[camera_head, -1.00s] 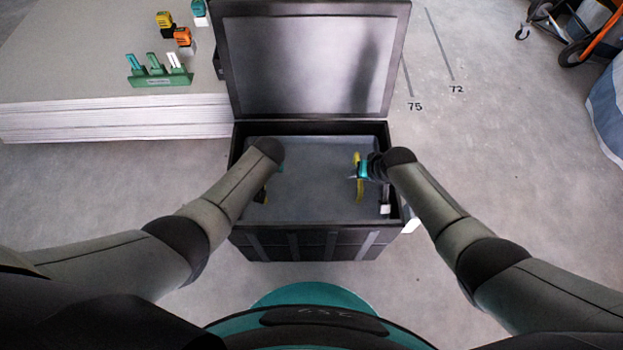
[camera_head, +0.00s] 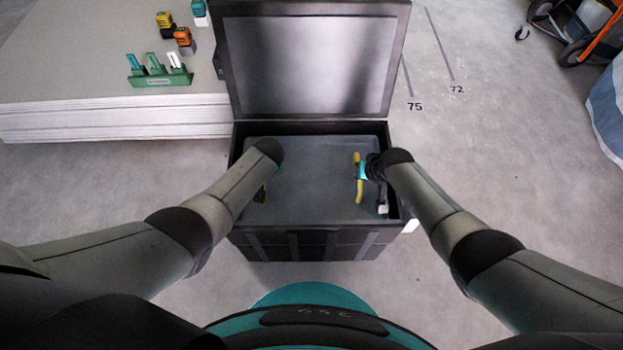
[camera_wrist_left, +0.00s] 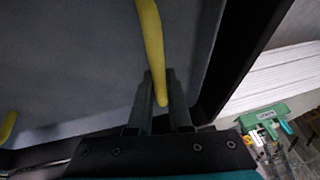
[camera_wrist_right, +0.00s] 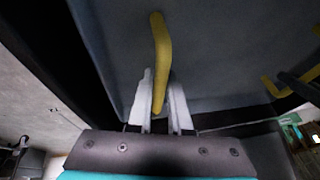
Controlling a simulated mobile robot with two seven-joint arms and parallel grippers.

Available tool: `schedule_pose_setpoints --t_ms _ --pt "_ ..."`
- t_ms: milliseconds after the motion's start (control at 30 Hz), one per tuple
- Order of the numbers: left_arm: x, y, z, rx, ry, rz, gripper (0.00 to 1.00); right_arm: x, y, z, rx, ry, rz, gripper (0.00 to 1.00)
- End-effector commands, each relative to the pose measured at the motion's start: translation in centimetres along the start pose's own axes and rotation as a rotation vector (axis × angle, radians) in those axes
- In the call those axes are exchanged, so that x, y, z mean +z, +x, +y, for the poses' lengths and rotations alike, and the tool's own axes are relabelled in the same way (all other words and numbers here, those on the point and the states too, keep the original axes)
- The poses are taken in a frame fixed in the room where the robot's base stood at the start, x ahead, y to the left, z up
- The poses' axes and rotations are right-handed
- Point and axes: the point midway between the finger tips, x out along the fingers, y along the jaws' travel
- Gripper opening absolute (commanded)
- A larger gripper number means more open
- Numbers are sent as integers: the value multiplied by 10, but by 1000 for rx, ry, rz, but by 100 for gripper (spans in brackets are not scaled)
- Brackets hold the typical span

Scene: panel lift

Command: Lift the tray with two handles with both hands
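The grey tray (camera_head: 312,180) sits within the black case, with a yellow handle on each side. The right handle (camera_head: 358,180) is clear in the head view; the left handle (camera_head: 263,194) is mostly hidden by my left arm. In the left wrist view the fingers of my left gripper (camera_wrist_left: 160,98) lie close on both sides of the left handle (camera_wrist_left: 152,45). In the right wrist view the pale fingers of my right gripper (camera_wrist_right: 160,100) lie on both sides of the right handle (camera_wrist_right: 160,45). Both grippers look shut on their handles.
The black case (camera_head: 300,245) surrounds the tray closely, with its lid (camera_head: 310,65) open at the back. A stack of boards (camera_head: 110,120) with a green rack (camera_head: 160,79) and several tools stands left.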

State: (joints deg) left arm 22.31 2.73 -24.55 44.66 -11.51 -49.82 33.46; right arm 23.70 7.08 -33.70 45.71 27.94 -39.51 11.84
Motion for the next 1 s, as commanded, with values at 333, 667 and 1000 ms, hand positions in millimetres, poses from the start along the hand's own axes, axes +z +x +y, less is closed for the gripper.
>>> schedule_pose_setpoints --t_ms 333,667,1000 --pt "0 0 0 0 0 0 0 0 0 0 0 0 0 0" --pt "0 0 0 0 0 -1 0 0 0 0 -1 0 -1 0" --pt "1 0 0 0 0 -1 0 1 0 0 -1 0 -1 0"
